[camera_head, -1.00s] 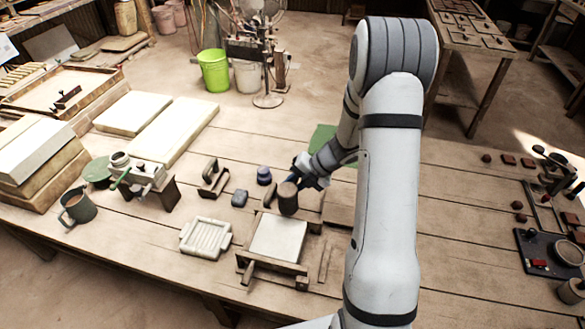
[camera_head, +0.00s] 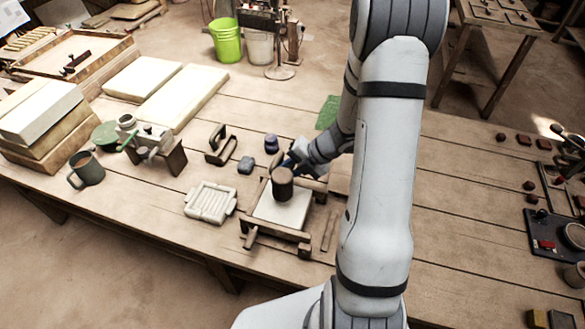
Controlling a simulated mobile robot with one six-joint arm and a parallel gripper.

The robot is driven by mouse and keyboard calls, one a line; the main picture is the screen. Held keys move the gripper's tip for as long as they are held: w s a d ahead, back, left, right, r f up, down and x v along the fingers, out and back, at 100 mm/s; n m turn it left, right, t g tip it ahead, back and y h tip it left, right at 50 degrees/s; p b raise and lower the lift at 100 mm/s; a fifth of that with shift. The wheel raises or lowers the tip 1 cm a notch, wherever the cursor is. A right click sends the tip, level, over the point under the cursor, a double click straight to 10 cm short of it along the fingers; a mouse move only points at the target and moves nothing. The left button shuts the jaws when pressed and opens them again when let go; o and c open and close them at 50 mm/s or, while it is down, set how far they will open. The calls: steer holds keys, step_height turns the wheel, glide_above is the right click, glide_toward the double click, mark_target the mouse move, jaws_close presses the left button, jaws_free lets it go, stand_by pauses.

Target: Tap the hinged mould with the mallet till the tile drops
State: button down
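The hinged mould is a low wooden frame (camera_head: 270,234) around a pale slab (camera_head: 285,210), near the table's front edge. The mallet head covers the back part of the slab; I cannot tell whether it touches it. The tile is not clearly distinguishable from the pale slab.
A white ribbed tray (camera_head: 210,201) lies left of the mould. A mug (camera_head: 87,169) is further left.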

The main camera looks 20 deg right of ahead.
stand_by(0.4)
step_height(320, 180, down, 4)
steer(key=b, duration=0.2)
steer(key=shift+f+b, duration=0.25)
steer(key=shift+b, duration=0.15)
step_height(320, 180, up, 5)
steer(key=p, duration=0.5)
steer(key=shift+f, duration=0.15)
step_height(320, 180, down, 5)
steer(key=b, duration=0.3)
steer(key=shift+f+b, duration=0.15)
steer(key=shift+b, duration=0.2)
step_height(320, 180, up, 5)
steer(key=p, duration=0.5)
